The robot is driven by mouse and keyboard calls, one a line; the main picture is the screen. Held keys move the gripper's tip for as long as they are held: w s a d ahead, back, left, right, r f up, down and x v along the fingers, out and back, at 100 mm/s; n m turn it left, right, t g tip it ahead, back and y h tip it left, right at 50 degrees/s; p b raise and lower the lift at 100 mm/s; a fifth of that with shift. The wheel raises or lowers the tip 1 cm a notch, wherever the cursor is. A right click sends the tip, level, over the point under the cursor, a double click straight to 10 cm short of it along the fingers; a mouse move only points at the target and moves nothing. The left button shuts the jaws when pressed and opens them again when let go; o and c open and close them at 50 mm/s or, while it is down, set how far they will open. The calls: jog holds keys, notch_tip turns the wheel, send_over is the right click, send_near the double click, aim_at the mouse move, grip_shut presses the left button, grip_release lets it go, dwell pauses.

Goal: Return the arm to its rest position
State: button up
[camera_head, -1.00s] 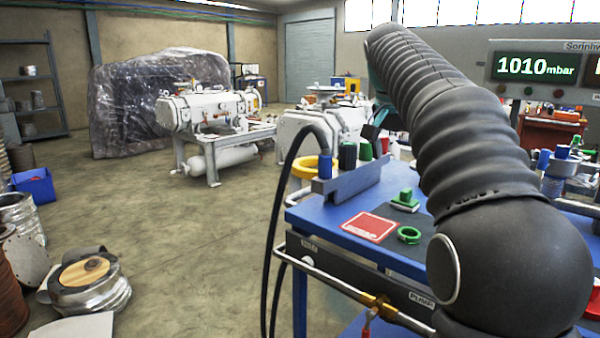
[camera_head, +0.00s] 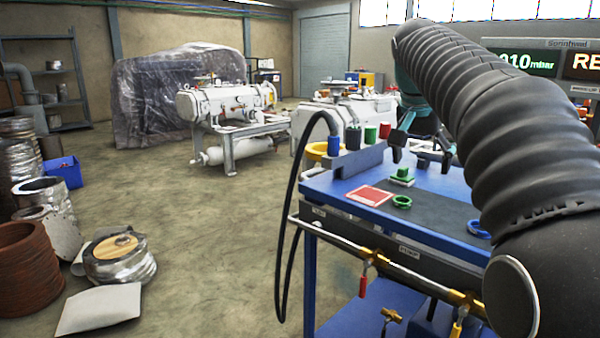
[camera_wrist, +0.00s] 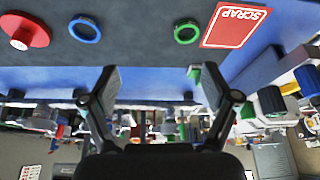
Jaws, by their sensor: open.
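My gripper (camera_wrist: 158,92) is open and empty in the wrist view, its two dark fingers spread apart. In the head view my gripper (camera_head: 422,150) is partly hidden behind my ribbed arm, above the far part of the blue bench (camera_head: 335,187). A red SCRAP card (camera_head: 369,196) lies on the bench, and it also shows in the wrist view (camera_wrist: 236,26). A green ring (camera_head: 402,201) lies beside the card. A blue ring (camera_head: 479,229) lies further right, near my arm. A red flanged part (camera_wrist: 25,32) shows at the top left of the wrist view.
A rack with blue, green and red caps (camera_head: 356,155) stands at the bench's back left. A black hose (camera_head: 290,190) hangs off the bench's left side. Metal drums and a brown pot (camera_head: 28,265) stand on the floor at left.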

jog(key=s+a+f+n+t+y, duration=0.1)
jog(key=s+a+f+n, duration=0.2)
jog(key=s+f, duration=0.9)
jog(key=s+a+f+n+t+y, duration=0.1)
jog(key=s+a+f+n, duration=0.3)
jog(key=s+f, duration=0.7)
jog(key=s+y, duration=0.1)
jog(key=s, duration=0.2)
jog(key=shift+s+a+f+n, duration=0.3)
jog(key=shift+s+a+f, duration=0.05)
jog(key=shift+a+f, duration=0.05)
